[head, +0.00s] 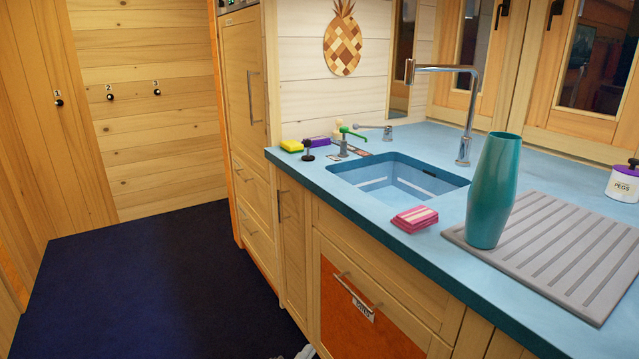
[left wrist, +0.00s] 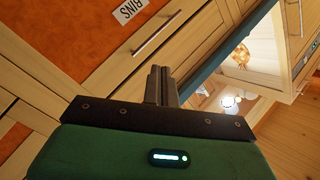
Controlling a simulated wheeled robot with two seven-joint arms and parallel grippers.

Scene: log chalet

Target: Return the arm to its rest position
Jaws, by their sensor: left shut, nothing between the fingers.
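My left gripper (left wrist: 161,72) shows in the left wrist view with its two fingers together and nothing between them. It is in front of the cabinet fronts below the counter, near a drawer handle (left wrist: 154,35) and an orange panel with a label (left wrist: 129,10). In the head view only a small grey-white piece shows at the bottom edge, too little to tell what part it is. My right gripper is in neither view.
The blue counter (head: 330,190) holds a sink (head: 395,184), a teal vase (head: 492,190) on a grey drying mat (head: 560,245), a pink sponge (head: 415,218) and a white jar (head: 624,184). Orange-fronted drawer (head: 350,325) is shut. The dark blue floor (head: 140,280) at left is clear.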

